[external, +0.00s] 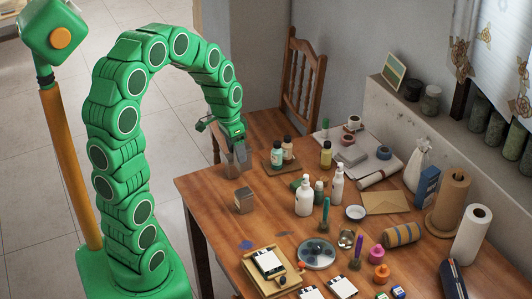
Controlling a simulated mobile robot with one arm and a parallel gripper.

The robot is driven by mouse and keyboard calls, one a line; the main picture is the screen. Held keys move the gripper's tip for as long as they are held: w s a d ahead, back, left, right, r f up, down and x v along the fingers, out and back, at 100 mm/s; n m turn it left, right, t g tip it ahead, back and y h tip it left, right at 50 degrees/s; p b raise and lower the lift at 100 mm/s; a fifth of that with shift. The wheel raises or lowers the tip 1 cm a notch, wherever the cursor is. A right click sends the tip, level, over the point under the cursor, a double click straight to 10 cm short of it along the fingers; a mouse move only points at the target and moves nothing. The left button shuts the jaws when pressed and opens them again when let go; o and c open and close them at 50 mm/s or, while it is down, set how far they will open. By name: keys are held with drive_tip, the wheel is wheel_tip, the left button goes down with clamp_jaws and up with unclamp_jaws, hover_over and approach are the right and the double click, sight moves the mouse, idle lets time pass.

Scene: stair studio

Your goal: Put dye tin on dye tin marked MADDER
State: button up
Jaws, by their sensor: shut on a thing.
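My gripper (238,146) hangs from the green arm above the near left part of the wooden table. It is shut on a small grey tin (237,162), partly hidden by the fingers. A second square grey-brown tin (244,201) stands upright on the table near its left edge, below and slightly right of the held tin in the picture. The two tins look apart. No lettering can be read on either, so I cannot tell which is marked MADDER.
The wooden table (205,185) is bare around the standing tin. A chair (302,80) stands behind.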

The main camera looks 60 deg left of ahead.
hover_over(238, 194)
drive_tip(key=shift+a+f, duration=0.1)
drive_tip(key=shift+f, duration=4.95)
drive_tip(key=shift+f, duration=0.1)
drive_tip(key=o, duration=1.1)
drive_tip(key=shift+o, duration=0.2)
wheel_tip(238, 194, up, 12)
drive_tip(key=s+a, duration=0.1)
drive_tip(key=shift+s, duration=0.25)
